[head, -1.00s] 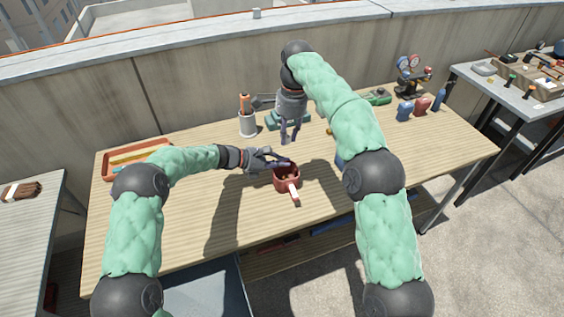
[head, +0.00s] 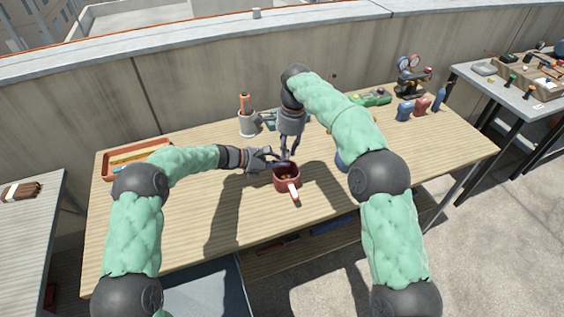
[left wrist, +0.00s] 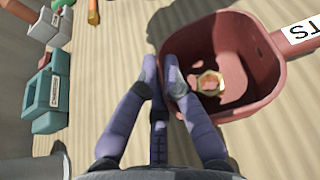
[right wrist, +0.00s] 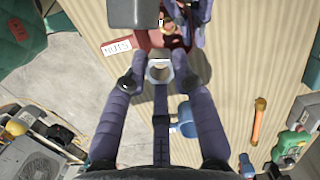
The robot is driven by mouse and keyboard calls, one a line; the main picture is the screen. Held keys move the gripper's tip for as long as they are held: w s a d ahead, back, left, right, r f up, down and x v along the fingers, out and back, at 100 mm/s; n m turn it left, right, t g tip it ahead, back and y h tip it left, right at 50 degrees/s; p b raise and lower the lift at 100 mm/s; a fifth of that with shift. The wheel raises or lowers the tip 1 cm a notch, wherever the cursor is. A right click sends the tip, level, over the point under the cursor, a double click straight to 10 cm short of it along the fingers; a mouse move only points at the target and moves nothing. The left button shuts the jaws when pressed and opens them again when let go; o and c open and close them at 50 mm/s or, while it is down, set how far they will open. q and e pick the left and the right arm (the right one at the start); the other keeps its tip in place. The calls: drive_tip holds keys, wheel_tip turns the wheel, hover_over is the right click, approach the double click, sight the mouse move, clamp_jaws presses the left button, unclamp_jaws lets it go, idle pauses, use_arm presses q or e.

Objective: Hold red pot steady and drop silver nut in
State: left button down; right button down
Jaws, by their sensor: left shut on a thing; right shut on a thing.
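The red pot (head: 288,184) stands on the wooden table, its handle with a white label pointing toward me. My left gripper (head: 275,161) is shut on the pot's rim; in the left wrist view one finger is inside the wall (left wrist: 235,110) and one outside. A brass-coloured nut (left wrist: 211,83) lies in the pot. My right gripper (head: 288,157) is just above the pot's far side, pointing down. In the right wrist view it is shut on the silver nut (right wrist: 160,71), with the red pot (right wrist: 142,42) partly hidden beyond.
A grey cup with an orange-handled tool (head: 247,124) and a teal object (head: 271,120) stand behind the pot. An orange tray (head: 120,160) is at the back left. Gauges (head: 409,75) and small bottles (head: 405,111) are at the right. The front left tabletop is clear.

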drive_tip(key=shift+f, duration=1.45)
drive_tip(key=c, duration=0.9)
unclamp_jaws()
drive_tip(key=shift+c, duration=0.2)
wheel_tip(320, 180, up, 12)
drive_tip(key=d, duration=0.1)
drive_tip(key=shift+w, duration=0.4)
drive_tip(key=shift+d, duration=0.1)
use_arm(q)
drive_tip(key=c, duration=1.3)
unclamp_jaws()
drive_tip(key=shift+o, duration=0.3)
